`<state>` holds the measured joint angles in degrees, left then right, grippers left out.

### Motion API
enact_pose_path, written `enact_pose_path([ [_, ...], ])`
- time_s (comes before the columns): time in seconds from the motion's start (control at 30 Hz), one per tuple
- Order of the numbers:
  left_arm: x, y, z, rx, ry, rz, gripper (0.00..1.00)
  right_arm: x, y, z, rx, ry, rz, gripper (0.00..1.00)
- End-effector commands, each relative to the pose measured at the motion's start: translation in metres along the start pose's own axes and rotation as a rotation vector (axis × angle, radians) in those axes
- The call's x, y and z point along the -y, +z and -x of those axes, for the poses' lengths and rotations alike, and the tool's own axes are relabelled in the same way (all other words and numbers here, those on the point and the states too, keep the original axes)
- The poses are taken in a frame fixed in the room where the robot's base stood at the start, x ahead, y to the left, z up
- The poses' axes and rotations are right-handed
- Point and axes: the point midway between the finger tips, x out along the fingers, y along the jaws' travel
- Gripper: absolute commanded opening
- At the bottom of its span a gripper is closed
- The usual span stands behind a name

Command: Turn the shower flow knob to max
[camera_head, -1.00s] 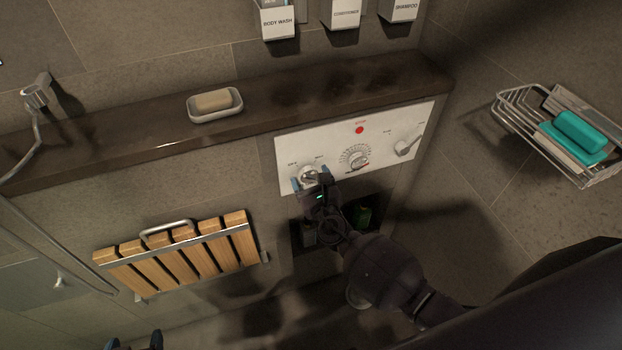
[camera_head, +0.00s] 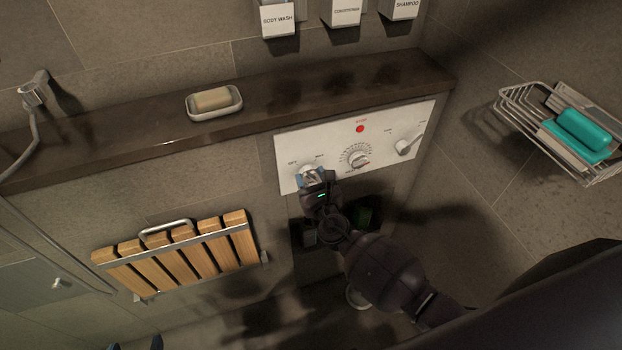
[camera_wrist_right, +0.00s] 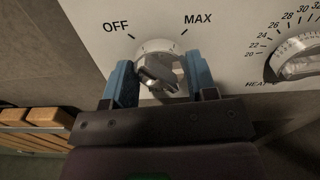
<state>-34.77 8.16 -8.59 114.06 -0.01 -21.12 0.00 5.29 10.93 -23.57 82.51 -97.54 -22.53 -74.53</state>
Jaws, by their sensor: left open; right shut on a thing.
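The flow knob (camera_wrist_right: 160,66) is a silver dial with a raised bar grip, on the white control panel (camera_head: 290,150) between printed OFF and MAX labels. It also shows at the panel's left end in the head view (camera_head: 309,171). In the right wrist view the bar slants from upper left to lower right; which end points is unclear. My right gripper (camera_wrist_right: 160,80) is shut on the knob, with one blue finger on each side. My left gripper (camera_head: 136,345) is open at the bottom edge of the head view, with only its fingertips showing, far from the panel.
A temperature dial (camera_head: 358,158) and another lever knob (camera_head: 406,146) sit further right on the panel, with a red STOP button (camera_head: 360,129). A ledge (camera_head: 130,140) with a soap dish (camera_head: 215,112) runs above. A folded wooden seat (camera_head: 180,254) is at left, a wire basket (camera_head: 520,105) at right.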

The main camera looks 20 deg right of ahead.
Motion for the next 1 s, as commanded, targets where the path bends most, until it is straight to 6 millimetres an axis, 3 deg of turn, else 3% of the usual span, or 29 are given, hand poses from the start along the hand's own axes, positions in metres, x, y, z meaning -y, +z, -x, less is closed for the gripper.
enact_pose_path([
  [0.73,-0.006,0.055,-0.025,0.048,0.007,-0.002,0.78,-0.001,-0.005,0.001,-0.004,-0.001,-0.675,0.28],
  [1.0,-0.009,0.056,-0.031,0.041,0.011,-0.004,0.78,-0.001,-0.004,0.001,-0.004,-0.002,-0.932,0.28],
])
